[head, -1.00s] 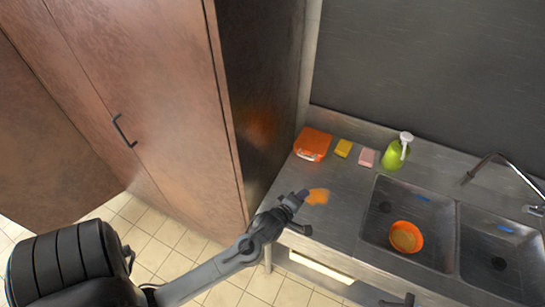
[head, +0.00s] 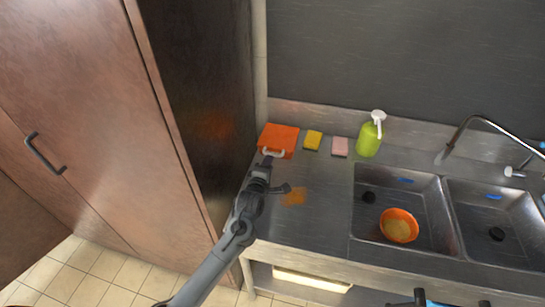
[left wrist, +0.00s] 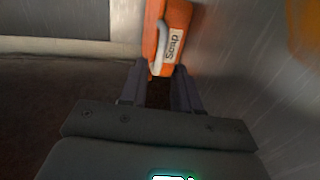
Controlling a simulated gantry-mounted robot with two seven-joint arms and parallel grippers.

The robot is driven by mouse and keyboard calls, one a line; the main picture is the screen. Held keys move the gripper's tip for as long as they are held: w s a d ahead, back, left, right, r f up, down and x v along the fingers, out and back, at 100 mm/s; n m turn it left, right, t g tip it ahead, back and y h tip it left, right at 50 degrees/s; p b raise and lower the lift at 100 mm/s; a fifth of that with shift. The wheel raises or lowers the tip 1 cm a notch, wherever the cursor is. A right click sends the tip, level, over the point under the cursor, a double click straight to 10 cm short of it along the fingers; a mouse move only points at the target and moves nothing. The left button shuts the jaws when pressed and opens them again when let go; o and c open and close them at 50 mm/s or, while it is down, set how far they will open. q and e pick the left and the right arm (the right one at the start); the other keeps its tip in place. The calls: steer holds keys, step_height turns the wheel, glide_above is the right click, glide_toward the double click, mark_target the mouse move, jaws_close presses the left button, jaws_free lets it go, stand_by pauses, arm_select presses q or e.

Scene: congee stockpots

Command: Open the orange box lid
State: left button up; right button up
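The orange box (head: 280,139) sits at the back left of the steel counter, against the dark cabinet side, with its lid down. A pale handle (head: 273,153) is on its front. In the left wrist view the box (left wrist: 178,18) carries a "Soap" label, and the handle (left wrist: 161,42) is just beyond my fingertips. My left gripper (head: 268,168) is just in front of the handle. Its two fingers are apart with nothing clearly held between them; contact cannot be told. Part of my right gripper (head: 424,300) shows at the bottom edge; its fingers are unclear.
A yellow sponge (head: 313,140), a pink sponge (head: 340,147) and a green pump bottle (head: 369,138) stand right of the box. An orange bowl (head: 399,226) is in the left sink basin. The tall dark cabinet side (head: 205,90) borders the box closely on the left.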

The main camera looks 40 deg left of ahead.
mark_target(273, 154)
arm_select(q)
steer(key=shift+b+x, duration=0.45)
steer(key=shift+x, duration=3.1)
steer(key=shift+f, duration=0.1)
jaws_close()
